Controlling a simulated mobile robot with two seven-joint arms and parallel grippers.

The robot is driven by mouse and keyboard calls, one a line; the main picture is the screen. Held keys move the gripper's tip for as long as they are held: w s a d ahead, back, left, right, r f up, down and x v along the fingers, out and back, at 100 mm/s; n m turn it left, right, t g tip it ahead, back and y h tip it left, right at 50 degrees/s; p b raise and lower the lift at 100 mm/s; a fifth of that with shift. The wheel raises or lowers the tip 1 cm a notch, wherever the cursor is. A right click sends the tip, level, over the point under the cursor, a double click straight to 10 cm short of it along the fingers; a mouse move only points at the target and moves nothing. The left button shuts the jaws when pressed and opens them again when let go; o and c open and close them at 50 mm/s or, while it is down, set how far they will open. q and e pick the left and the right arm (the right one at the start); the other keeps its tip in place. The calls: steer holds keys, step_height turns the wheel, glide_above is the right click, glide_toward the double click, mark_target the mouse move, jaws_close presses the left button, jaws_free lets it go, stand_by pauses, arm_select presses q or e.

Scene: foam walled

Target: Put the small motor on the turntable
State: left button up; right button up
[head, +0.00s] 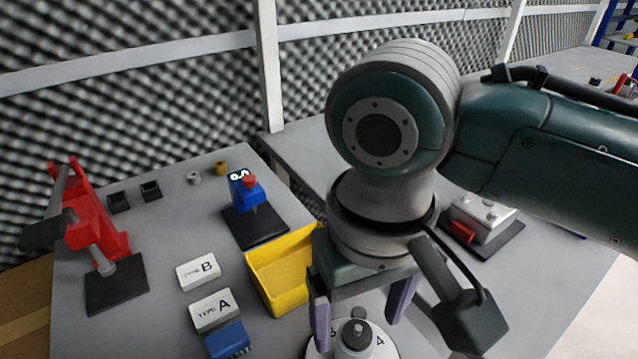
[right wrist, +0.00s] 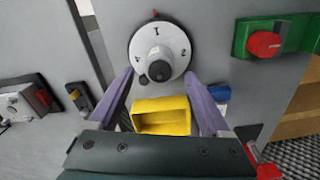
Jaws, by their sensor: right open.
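The turntable (head: 384,348) is a white numbered disc at the bottom of the head view. It also shows at the top of the right wrist view (right wrist: 172,30). A grey cylindrical piece with a small knob, seemingly the small motor (head: 356,336), stands at the disc's middle; it also shows in the right wrist view (right wrist: 153,61). I cannot tell for sure whether it is the motor or part of the turntable. My right gripper (head: 357,330) is open, its purple fingers on either side of this piece, with visible gaps. My left gripper is out of view.
A yellow bin (head: 262,285) stands close left of my right gripper. Blocks marked A (head: 212,310) and B (head: 198,271), a blue brush-like block (head: 228,341), a red clamp (head: 95,225) and a blue device (head: 245,190) stand further left. A grey box (head: 484,213) is at right.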

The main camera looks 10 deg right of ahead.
mark_target(354, 340)
step_height(354, 340, up, 6)
steer(key=shift+r+p, duration=0.1)
steer(key=shift+p, duration=0.35)
steer(key=shift+s+a+f, duration=0.2)
steer(key=shift+s+a, duration=0.1)
steer(key=s+a+f+n+t+y, duration=0.1)
steer(key=s+a+f+y, duration=0.1)
steer(key=s+y, duration=0.15)
steer(key=s+d+t+h, duration=0.2)
steer(key=s+d, duration=0.6)
steer(key=d, duration=0.4)
steer(key=shift+t+h, duration=0.3)
steer(key=shift+h, duration=0.35)
steer(key=shift+s+r, duration=0.1)
